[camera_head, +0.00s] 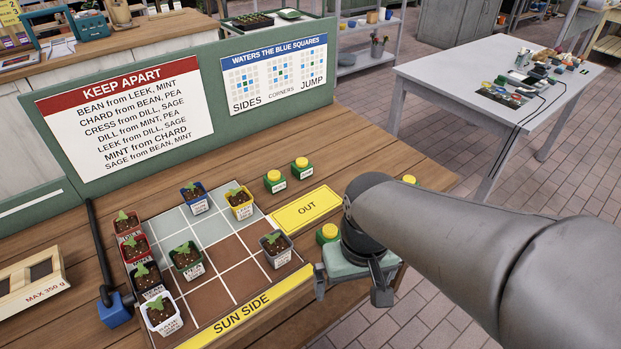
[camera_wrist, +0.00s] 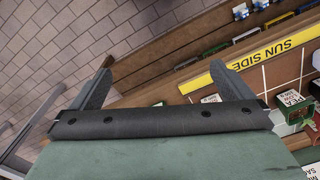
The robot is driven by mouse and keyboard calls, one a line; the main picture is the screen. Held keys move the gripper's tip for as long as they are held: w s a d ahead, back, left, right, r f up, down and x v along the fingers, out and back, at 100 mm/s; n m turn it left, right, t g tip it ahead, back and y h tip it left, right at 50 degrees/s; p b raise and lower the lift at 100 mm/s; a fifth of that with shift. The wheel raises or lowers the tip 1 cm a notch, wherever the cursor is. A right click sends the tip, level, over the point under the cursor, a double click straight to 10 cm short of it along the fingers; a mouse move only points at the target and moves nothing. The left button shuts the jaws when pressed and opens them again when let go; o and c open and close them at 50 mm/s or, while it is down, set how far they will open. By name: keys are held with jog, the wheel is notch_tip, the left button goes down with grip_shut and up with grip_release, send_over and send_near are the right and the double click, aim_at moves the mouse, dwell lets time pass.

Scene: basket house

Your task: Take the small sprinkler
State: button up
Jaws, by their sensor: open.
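Several small green blocks with yellow caps and white labels, which look like sprinklers, stand on the wooden bench. Two sprinklers, one (camera_head: 274,182) and another (camera_head: 302,168), stand side by side behind the yellow OUT strip. A third sprinkler (camera_head: 328,234) shows just left of my gripper, partly hidden by it. A fourth sprinkler (camera_head: 409,180) is mostly hidden behind my arm. The labels are too small to read. My gripper (camera_head: 350,287) is open and empty at the bench's right front. In the wrist view my gripper (camera_wrist: 162,66) has nothing between its fingers.
A grid board (camera_head: 207,300) with several potted seedlings lies left of the OUT strip (camera_head: 306,208). Green sign boards (camera_head: 218,150) stand behind it. A dark rod with a blue block (camera_head: 115,310) lies at left. Bare bench (camera_head: 365,140) lies behind the sprinklers.

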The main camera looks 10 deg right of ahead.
jog(key=c, duration=0.6)
notch_tip(320, 180, up, 4)
jog(key=n, duration=2.3)
send_over(330, 229)
jog(key=f, duration=1.1)
jog(key=shift+s+d+f, duration=0.25)
jog(key=shift+d, duration=0.15)
jog(key=f, duration=0.4)
jog(key=shift+w+a+f+p, duration=0.1)
jog(key=shift+w+a+p, duration=0.1)
jog(key=shift+a+p, duration=0.15)
jog(key=shift+f, duration=0.5)
